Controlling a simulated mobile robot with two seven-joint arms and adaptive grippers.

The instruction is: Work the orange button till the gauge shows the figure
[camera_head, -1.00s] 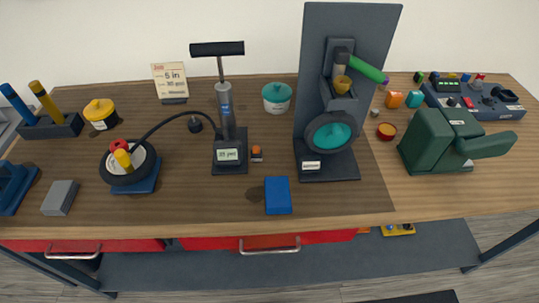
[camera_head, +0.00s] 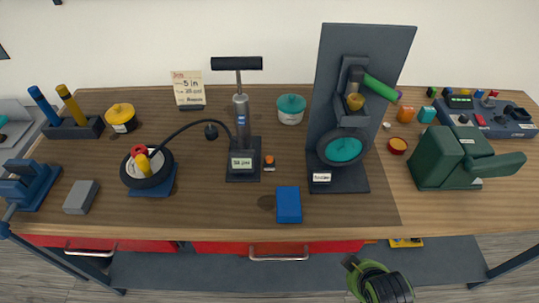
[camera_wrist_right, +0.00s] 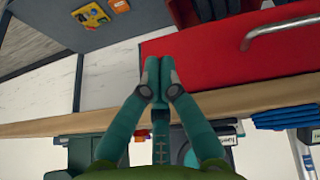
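A card (camera_head: 188,88) behind shows "5 in" and a psi figure that is blurred. My right gripper (camera_wrist_right: 160,75) looks shut and empty in the wrist view, in front of a red drawer. In the head view my right arm is at the bottom, below the table's front edge, well away from the button. My left gripper is not in view.
A hose runs from the pump to a small wheel (camera_head: 147,168). A blue block (camera_head: 288,204) lies in front of the button. A tall dark panel machine (camera_head: 361,100) stands right of it, and a green machine (camera_head: 450,157) further right. The table front between wheel and block is clear.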

